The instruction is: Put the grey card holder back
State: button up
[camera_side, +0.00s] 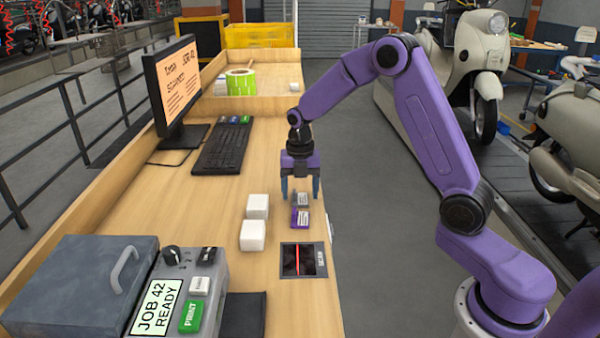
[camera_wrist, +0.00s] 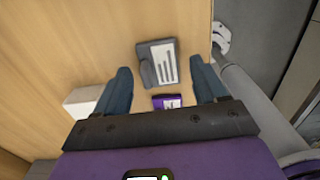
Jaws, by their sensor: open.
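The grey card holder (camera_side: 302,199) lies on the wooden bench near its right edge, with a white printed label on top. In the wrist view the grey card holder (camera_wrist: 148,71) lies between and slightly beyond my fingertips. My gripper (camera_side: 300,194) points down over it with its fingers open, one on each side; I cannot tell whether they touch it. In the wrist view my gripper (camera_wrist: 160,68) has empty space between its fingers and the holder. A purple card holder (camera_side: 300,218) lies just in front of the grey one; it also shows in the wrist view (camera_wrist: 160,103).
Two white blocks (camera_side: 253,235) stand left of the holders. A scanner plate (camera_side: 289,262) with a red line lies in front. A monitor (camera_side: 178,85) and control box (camera_side: 205,275) are at left.

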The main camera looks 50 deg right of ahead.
aim_at(300, 199)
notch_tip(300, 199, up, 12)
jog(key=shift+f, duration=0.2)
jog(key=s+a+m, duration=0.4)
jog(key=s+a, duration=0.3)
jog(key=s, duration=0.1)
jog(key=s+f+m, duration=0.1)
jog(key=s+m, duration=0.2)
jog(key=s, duration=0.6)
jog(key=s+f+m, duration=0.1)
jog(key=s+m, duration=0.3)
jog(key=s, duration=0.5)
jog(key=s+a+f+m, duration=0.1)
jog(key=s+m, duration=0.2)
jog(key=s, duration=0.6)
jog(key=shift+f, duration=0.25)
jog(key=shift+w, duration=0.1)
dwell(0.3)
